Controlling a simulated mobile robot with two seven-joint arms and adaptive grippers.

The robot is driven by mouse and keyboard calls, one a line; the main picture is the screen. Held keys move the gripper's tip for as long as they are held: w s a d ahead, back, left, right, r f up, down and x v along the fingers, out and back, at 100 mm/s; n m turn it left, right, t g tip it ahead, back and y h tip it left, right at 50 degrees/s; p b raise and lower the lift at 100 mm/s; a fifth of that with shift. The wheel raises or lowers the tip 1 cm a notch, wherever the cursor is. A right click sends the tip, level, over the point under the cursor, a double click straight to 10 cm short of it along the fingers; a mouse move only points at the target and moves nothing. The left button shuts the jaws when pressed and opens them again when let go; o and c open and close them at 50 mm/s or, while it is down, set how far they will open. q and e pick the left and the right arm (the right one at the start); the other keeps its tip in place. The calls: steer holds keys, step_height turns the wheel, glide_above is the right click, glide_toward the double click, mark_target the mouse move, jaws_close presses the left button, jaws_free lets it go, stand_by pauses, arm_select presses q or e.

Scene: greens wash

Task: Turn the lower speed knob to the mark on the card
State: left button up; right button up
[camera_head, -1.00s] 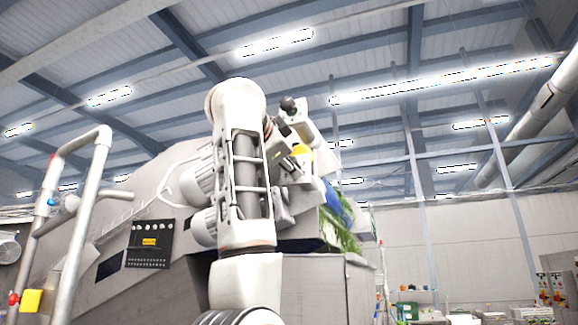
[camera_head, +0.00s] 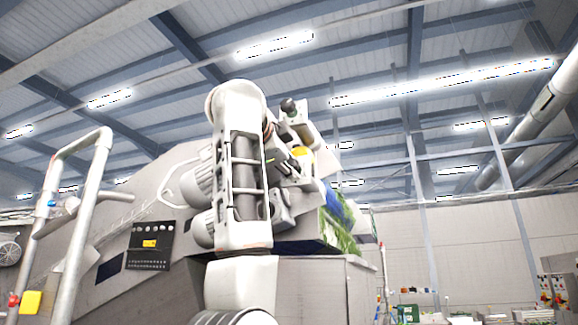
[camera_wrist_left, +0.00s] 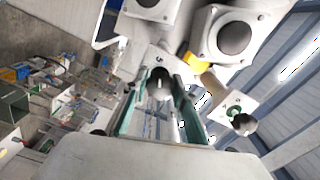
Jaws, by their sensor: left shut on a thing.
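A dark round knob with a pale line (camera_wrist_left: 160,82) sits between the fingertips of my left gripper (camera_wrist_left: 158,88) in the left wrist view, and the gripper is shut on it. A small pale plate with a numeral shows behind this knob. A second dark knob (camera_wrist_left: 243,124) stands on a pale box with a green patch, outside the fingers; what appears to be the same knob is at the top in the head view (camera_head: 289,105). In the head view my left gripper (camera_head: 290,163) is at the machine's upper part, and the held knob is hidden. My right gripper is not in view.
The grey machine (camera_head: 130,283) carries a black control panel (camera_head: 149,245) and round motor housings (camera_head: 202,184). Leafy greens (camera_head: 338,232) hang at its right end. A pale pipe rail (camera_head: 82,225) stands at the left. Open room lies right of the machine.

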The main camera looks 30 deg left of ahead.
arm_select(q)
steer(key=o, duration=1.1)
steer(key=shift+d, duration=0.1)
steer(key=shift+s, duration=0.15)
steer(key=v, duration=1.1)
steer(key=shift+s+d, duration=0.15)
steer(key=shift+s, duration=0.25)
